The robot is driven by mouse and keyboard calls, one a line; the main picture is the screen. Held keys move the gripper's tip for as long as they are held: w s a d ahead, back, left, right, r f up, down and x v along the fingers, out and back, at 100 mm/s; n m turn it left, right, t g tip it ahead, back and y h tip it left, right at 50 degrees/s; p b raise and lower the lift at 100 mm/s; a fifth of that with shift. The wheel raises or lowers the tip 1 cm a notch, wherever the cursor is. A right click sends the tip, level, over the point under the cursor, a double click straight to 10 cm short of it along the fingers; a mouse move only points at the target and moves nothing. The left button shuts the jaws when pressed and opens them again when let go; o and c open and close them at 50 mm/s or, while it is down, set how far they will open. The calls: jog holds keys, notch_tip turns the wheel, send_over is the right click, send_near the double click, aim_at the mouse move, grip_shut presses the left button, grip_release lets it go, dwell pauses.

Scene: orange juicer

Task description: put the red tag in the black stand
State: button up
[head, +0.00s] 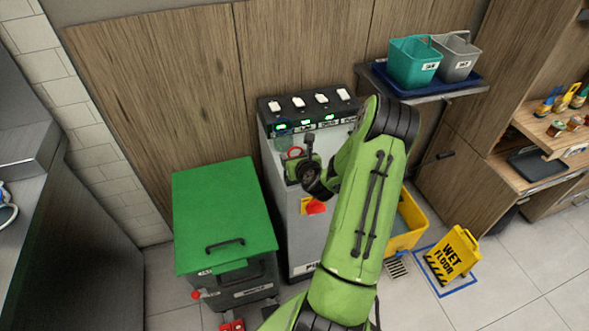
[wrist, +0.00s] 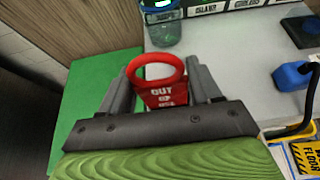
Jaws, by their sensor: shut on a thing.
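The red tag (wrist: 160,88) has a ring at the top and white lettering that begins "OUT". In the wrist view it is held between the two grey fingers of my gripper (wrist: 158,95), which is shut on it. In the head view the tag's red ring (head: 294,152) shows at the front of the dispenser counter, beside my gripper (head: 299,160). A dark block (wrist: 302,30) lies at the upper right of the wrist view, cut off by the edge. I cannot tell whether it is the black stand. My arm hides part of the counter in the head view.
A clear teal container (wrist: 163,28) stands on the grey counter (wrist: 215,65) just beyond the tag. A blue nozzle (wrist: 292,75) with a black hose is at right. A green-lidded bin (head: 222,205) stands left; a yellow wet-floor sign (head: 453,257) stands right.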

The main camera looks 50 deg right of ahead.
notch_tip(320, 180, down, 3)
jog(key=shift+f+b, duration=0.1)
jog(key=shift+b, duration=0.45)
jog(key=o, duration=1)
